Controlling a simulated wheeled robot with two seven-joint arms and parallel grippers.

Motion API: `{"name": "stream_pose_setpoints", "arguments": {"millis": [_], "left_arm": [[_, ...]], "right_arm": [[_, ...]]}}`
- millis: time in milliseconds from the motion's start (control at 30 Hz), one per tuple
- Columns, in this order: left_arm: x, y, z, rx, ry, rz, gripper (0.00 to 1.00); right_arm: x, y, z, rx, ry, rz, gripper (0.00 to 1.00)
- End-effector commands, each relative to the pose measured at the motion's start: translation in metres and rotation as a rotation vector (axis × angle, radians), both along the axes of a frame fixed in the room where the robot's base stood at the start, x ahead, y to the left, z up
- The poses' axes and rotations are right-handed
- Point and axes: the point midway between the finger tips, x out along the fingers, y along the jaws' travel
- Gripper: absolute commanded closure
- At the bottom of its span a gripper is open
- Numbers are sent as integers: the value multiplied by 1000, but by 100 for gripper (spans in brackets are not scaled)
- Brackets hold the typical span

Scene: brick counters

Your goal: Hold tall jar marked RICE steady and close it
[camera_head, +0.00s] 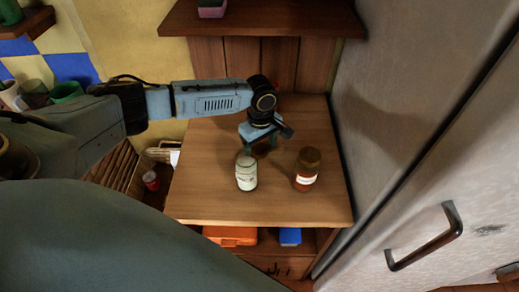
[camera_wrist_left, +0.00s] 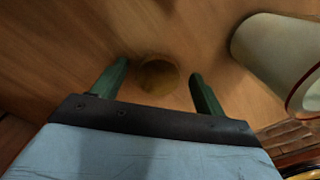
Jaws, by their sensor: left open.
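A pale jar (camera_head: 246,174) with a whitish label stands upright on the wooden counter (camera_head: 200,205). A brown jar (camera_head: 306,168) with a white label stands to its right. The lettering is too small to read, so I cannot tell which is marked RICE. My left gripper (camera_head: 262,146) is just behind the pale jar, pointing down. In the left wrist view its green fingers (camera_wrist_left: 159,70) are apart. A round brown disc, perhaps a lid (camera_wrist_left: 158,78), shows between them on the wood. A pale cylinder with a dark red rim (camera_wrist_left: 275,50) is at the right. My right gripper is not seen.
A wooden shelf (camera_head: 260,18) hangs above the back of the counter. A large grey door with a dark handle (camera_head: 425,240) closes off the right. An orange box (camera_head: 230,236) and a blue box (camera_head: 290,237) sit below the counter. The counter's front left is clear.

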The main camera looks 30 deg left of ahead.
Motion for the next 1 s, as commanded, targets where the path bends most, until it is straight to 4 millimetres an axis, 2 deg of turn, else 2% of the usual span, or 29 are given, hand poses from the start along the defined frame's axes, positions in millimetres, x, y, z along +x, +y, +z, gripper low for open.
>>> {"name": "stream_pose_setpoints", "arguments": {"millis": [267, 600, 700, 867, 1000], "left_arm": [[0, 0, 0, 0, 0, 0, 28], [0, 0, 1, 0, 0, 0, 72], [0, 0, 1, 0, 0, 0, 78], [0, 0, 1, 0, 0, 0, 78], [1, 0, 11, 0, -1, 0, 78]], "right_arm": [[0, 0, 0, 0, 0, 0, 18], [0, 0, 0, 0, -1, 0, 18], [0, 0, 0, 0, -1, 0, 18], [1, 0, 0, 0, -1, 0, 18], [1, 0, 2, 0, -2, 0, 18]]}}
